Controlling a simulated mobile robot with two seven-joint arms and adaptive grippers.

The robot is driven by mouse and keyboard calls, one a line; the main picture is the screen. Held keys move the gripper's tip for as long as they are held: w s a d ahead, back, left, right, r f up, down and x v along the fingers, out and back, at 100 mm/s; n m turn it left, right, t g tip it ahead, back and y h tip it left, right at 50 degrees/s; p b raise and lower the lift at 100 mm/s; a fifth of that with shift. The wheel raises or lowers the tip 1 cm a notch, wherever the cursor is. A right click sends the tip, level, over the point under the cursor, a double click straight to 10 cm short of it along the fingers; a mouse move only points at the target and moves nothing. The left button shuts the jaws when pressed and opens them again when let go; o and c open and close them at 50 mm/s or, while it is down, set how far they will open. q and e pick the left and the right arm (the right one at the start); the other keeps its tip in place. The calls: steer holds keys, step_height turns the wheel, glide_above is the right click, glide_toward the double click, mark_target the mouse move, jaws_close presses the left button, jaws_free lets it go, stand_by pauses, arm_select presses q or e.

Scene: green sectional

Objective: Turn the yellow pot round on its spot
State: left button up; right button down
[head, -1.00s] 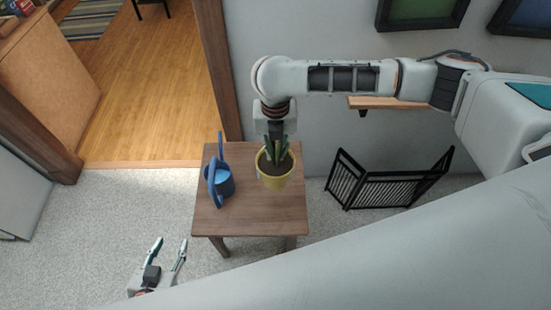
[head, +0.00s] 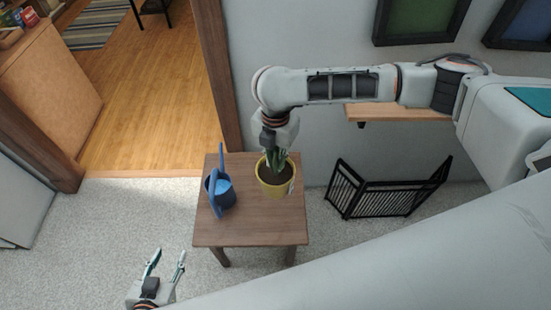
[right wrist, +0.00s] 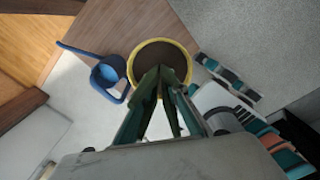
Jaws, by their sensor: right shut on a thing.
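The yellow pot (head: 272,190) stands upright on the small wooden table (head: 230,235), with dark soil and green leaves in it. A pale mark shows on its right side. My right gripper (head: 277,152) comes down from above and is shut at the leaves over the soil; the fingertips are partly hidden. In the right wrist view the yellow rim (right wrist: 186,62) is round and clear, with the leaves between the fingers (right wrist: 160,95). My left gripper (head: 166,264) is open and empty, low at the left, away from the table.
A blue watering can (head: 221,192) stands on the table just left of the pot, with a small gap. A black folding gate (head: 385,195) stands on the carpet to the right. A wooden shelf (head: 400,114) is on the wall behind. The table's front is clear.

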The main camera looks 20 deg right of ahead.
steer(key=shift+w, duration=0.1)
steer(key=m, duration=0.5)
steer(key=shift+m, duration=0.3)
steer(key=m, duration=0.5)
steer(key=shift+m, duration=0.4)
